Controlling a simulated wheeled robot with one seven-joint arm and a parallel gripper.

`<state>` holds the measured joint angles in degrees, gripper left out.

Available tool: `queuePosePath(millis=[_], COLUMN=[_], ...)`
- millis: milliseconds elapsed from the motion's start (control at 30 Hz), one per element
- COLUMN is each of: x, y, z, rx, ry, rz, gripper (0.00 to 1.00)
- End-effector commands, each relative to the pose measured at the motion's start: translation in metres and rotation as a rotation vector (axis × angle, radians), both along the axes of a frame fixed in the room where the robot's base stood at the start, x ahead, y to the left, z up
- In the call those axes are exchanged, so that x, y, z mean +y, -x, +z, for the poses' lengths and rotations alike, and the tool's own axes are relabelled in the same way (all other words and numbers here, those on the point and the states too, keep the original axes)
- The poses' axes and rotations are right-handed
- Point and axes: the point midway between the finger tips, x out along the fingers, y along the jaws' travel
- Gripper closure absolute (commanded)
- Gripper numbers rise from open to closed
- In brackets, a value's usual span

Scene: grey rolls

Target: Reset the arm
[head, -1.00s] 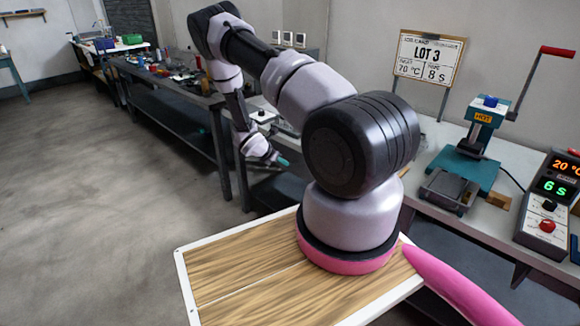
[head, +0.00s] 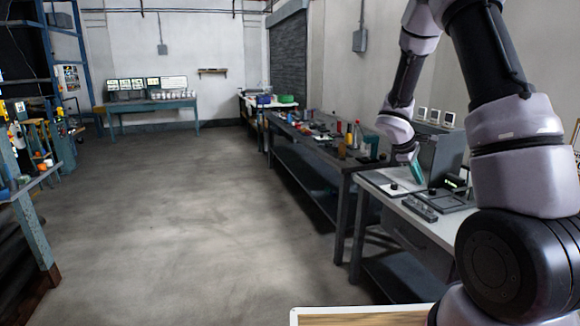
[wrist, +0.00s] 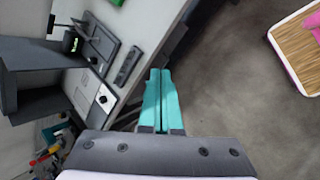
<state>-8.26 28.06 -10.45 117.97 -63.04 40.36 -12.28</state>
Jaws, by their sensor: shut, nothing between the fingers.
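My gripper (wrist: 160,95) shows in the wrist view as two teal fingers lying side by side, shut with nothing between them. It points down past the edge of a white bench and over the grey floor. In the head view my gripper (head: 416,170) is small, at the end of my raised and bent arm, above or in front of the white bench (head: 400,205). The exact gap between the fingers and the bench is hard to tell.
The white bench carries a dark device with a small lit display (head: 455,182) and a grey block (head: 419,208). A dark bench (head: 330,148) with bottles and tools stands behind. A tool-laden table (head: 30,185) is at far left. The floor (head: 200,220) between is open.

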Motion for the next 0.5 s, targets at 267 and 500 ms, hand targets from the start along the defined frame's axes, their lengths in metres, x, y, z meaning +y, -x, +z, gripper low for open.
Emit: queuePosePath(millis=[267, 500], x=[0.032, 0.07], y=[0.069, 0.141], z=[0.11, 0.179], rx=[-0.246, -0.411], ry=[-0.268, -0.533], rz=[-0.341, -0.59], gripper=[1.0, 1.0])
